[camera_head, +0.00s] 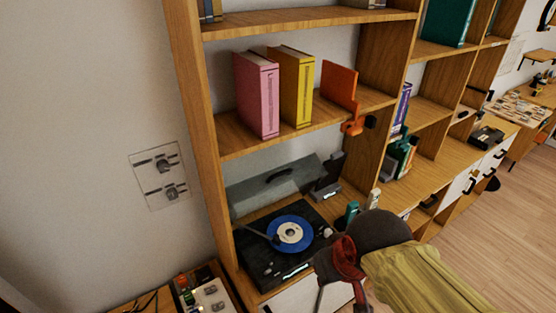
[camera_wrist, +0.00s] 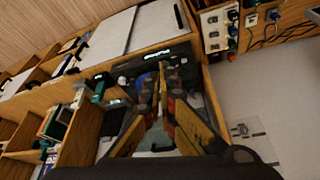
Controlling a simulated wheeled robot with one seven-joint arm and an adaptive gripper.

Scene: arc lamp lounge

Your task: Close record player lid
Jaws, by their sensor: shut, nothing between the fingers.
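The record player (camera_head: 262,253) is dark and sits on a low shelf of the wooden unit, with a blue record (camera_head: 291,233) on its platter. Its grey lid (camera_head: 277,187) is raised and leans back at the rear. In the wrist view the scene is turned around, and the player's front edge with white lettering (camera_wrist: 143,52) shows beyond my fingers. My gripper (camera_wrist: 161,72) is shut and empty, pointing toward the player. In the head view my arm stands to the right of and in front of the player; the fingertips are hard to make out. Contact with the lid cannot be seen.
A shelf with a pink book (camera_head: 257,95), a yellow book (camera_head: 292,87) and an orange bookend (camera_head: 340,84) is above the player. A side table (camera_head: 205,292) with controls stands at left.

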